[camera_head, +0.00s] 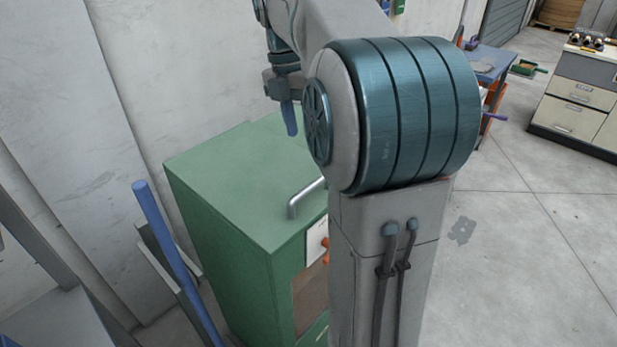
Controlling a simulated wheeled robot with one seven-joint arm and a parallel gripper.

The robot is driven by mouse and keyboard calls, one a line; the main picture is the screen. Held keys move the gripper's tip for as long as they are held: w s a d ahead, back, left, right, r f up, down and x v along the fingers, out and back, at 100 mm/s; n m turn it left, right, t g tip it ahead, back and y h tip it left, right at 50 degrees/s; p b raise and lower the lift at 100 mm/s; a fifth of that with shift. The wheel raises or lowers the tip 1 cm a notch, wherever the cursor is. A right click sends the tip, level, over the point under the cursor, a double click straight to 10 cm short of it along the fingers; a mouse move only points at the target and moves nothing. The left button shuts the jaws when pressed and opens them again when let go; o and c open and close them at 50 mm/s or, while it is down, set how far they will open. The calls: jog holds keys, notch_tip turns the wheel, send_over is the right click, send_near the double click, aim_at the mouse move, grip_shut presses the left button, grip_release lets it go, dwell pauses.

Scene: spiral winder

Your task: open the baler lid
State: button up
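The baler is a green cabinet (235,262) standing against the wall left of centre. Its flat green lid (235,175) looks closed, lying level on top. A silver bar handle (305,195) rises from the lid's right side; its right end is hidden behind my arm. My gripper (289,118) is seen side-on with blue fingers pointing down, and appears above the lid's far part, apart from the handle in the picture. I cannot tell its height above the lid or whether the fingers are apart. My large arm joint and column hide the baler's right side.
A blue pole (178,262) and grey metal frames stand left of the baler. A white wall (180,60) rises behind. At the right are a blue-topped table (488,62) and a drawer cabinet (578,100). Open concrete floor (530,240) lies right of my column.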

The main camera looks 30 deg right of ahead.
aim_at(311, 184)
jog(key=f, duration=0.3)
jog(key=s+f, duration=0.1)
jog(key=f, duration=0.3)
jog(key=s+f+b, duration=0.1)
jog(key=f, duration=0.3)
jog(key=shift+s+d+f, duration=0.1)
jog(key=shift+d+f, duration=0.1)
jog(key=shift+d, duration=0.2)
grip_shut()
